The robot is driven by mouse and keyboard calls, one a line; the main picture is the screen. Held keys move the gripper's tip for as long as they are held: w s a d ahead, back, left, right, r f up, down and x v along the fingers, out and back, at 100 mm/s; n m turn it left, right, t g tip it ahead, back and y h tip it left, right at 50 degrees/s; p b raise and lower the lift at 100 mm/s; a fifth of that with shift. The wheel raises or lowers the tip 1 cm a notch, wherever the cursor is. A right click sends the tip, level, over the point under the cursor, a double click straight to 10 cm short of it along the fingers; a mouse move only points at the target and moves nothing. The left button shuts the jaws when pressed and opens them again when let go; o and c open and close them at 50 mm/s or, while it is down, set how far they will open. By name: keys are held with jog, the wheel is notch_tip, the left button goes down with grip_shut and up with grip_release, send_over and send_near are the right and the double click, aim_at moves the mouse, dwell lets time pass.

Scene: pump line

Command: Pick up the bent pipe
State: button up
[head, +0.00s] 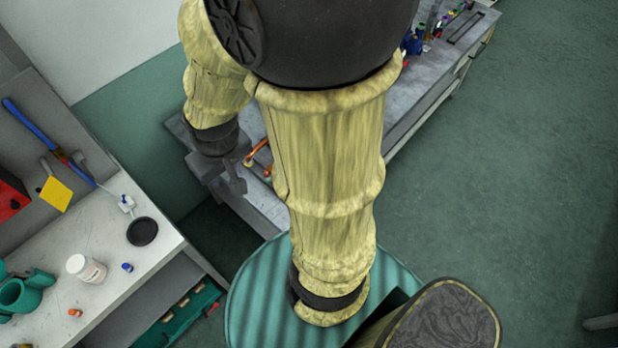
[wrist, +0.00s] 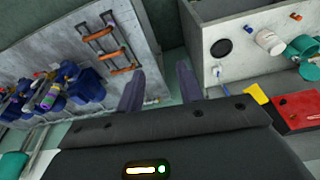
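In the wrist view, orange pipe-like pieces with grey lengths between them (wrist: 99,36) lie on the grey bench, left of and beyond my fingertips. I cannot tell for certain which piece is the bent pipe. Orange parts also show in the head view (head: 258,148), just right of my gripper and partly hidden by my arm. My gripper (wrist: 160,84) is open, its two dark fingers apart with nothing between them. In the head view my gripper (head: 232,180) hangs near the end of the grey bench, apart from the orange parts.
The grey bench (head: 408,112) also bears blue pump-like parts (wrist: 85,85). A white-topped workbench (head: 110,285) at left holds a white jar (head: 86,268), a black disc (head: 142,231) and teal parts (head: 20,293). A gap with dark floor lies between the benches. Open green floor is at right.

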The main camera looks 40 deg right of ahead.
jog(key=shift+d, duration=0.1)
jog(key=shift+o, duration=0.7)
jog(key=w+d+f+n+b, duration=0.2)
jog(key=d+f+n+b, duration=0.3)
jog(key=d+f+n, duration=0.4)
jog(key=w+d+f+n+b, duration=0.2)
jog(key=d+f+n+b, duration=0.3)
jog(key=d+f+n, duration=0.4)
jog(key=d+f, duration=0.2)
jog(key=d, duration=0.5)
jog(key=shift+d+f+n, duration=0.25)
jog(key=shift+d+n, duration=0.15)
jog(key=x, duration=1.2)
jog(key=shift+s+a+f, duration=0.1)
jog(key=shift+s+f, duration=0.1)
